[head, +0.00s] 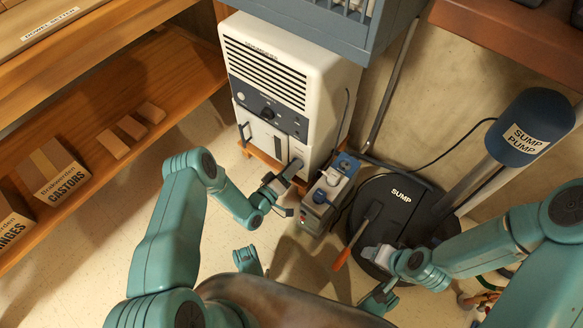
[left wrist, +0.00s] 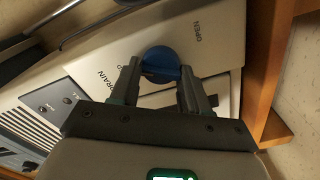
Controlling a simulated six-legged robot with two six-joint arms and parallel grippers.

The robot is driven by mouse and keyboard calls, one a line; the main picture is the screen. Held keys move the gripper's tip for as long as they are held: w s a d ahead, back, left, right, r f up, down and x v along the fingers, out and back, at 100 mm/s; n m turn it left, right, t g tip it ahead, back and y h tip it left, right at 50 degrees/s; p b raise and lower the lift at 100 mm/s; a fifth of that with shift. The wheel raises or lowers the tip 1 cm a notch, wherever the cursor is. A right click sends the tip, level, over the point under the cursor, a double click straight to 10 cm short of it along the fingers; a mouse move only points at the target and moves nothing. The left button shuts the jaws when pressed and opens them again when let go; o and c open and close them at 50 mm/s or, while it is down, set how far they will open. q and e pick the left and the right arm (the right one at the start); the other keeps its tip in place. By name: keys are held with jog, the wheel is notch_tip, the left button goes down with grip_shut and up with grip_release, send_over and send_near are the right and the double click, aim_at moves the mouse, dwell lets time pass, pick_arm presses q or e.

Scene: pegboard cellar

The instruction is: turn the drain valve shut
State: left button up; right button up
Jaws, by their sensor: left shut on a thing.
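The drain valve is a blue round knob (left wrist: 160,62) on the pale side of a white dehumidifier-like unit (head: 325,78). In the left wrist view the words DRAIN and OPEN are printed near the knob. My left gripper (left wrist: 158,75) is shut on the knob, one finger on each side. In the head view my left gripper (head: 294,170) reaches the lower front corner of the unit and hides the knob. My right gripper (head: 372,254) is over the black sump lid (head: 400,200), beside an orange-handled tool (head: 342,259); I cannot tell whether it is open.
A blue SUMP PUMP motor (head: 532,125) rises at the right. A wooden shelf (head: 100,85) with boxes is at the left. The floor between shelf and unit is clear.

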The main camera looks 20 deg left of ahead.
pick_arm(q)
jog(key=n, duration=0.6)
dwell(0.7)
jog(key=o, duration=0.8)
jog(key=shift+f, duration=0.1)
jog(key=shift+c, duration=0.2)
